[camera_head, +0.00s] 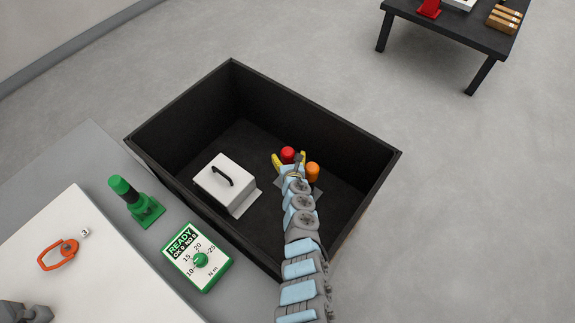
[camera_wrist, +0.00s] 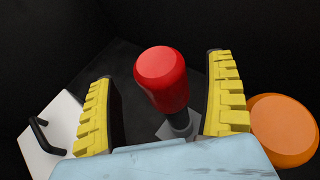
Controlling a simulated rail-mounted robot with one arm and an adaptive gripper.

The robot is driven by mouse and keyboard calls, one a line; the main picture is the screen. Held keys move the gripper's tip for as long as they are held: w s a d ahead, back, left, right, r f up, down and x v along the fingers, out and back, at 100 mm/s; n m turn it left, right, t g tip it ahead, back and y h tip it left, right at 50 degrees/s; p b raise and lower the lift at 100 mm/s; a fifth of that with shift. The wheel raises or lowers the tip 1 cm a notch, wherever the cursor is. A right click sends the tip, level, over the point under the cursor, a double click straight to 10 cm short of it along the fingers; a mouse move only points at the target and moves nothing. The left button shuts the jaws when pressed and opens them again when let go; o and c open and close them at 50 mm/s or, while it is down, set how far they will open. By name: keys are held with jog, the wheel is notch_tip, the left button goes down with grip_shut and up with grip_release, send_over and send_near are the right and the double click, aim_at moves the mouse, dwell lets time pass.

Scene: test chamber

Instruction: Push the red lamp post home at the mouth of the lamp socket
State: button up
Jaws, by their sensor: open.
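The red lamp post (camera_wrist: 161,70) has a rounded red head on a dark stem. It stands between the two yellow fingers of my gripper (camera_wrist: 163,105) in the wrist view. A gap shows on both sides, wider on the left. Its stem meets a grey square fitting (camera_wrist: 180,128), likely the lamp socket; my gripper hides part of it. In the head view the red head (camera_head: 289,154) shows at my gripper (camera_head: 287,163), inside the black bin. My gripper is open. How deep the stem sits in the socket cannot be told.
An orange-topped post (camera_head: 312,171) stands close to the right of my gripper. A white box with a black handle (camera_head: 226,182) is at left in the black bin (camera_head: 330,122). High bin walls surround them. A green post (camera_head: 136,202) and a READY gauge (camera_head: 197,257) lie outside.

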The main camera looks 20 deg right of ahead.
aim_at(287, 149)
jog(key=shift+b+x, duration=2)
jog(key=shift+x, duration=0.3)
jog(key=shift+w+d+b, duration=0.1)
jog(key=shift+w+b, duration=0.2)
jog(key=shift+w, duration=0.1)
jog(key=shift+f, duration=0.1)
grip_shut()
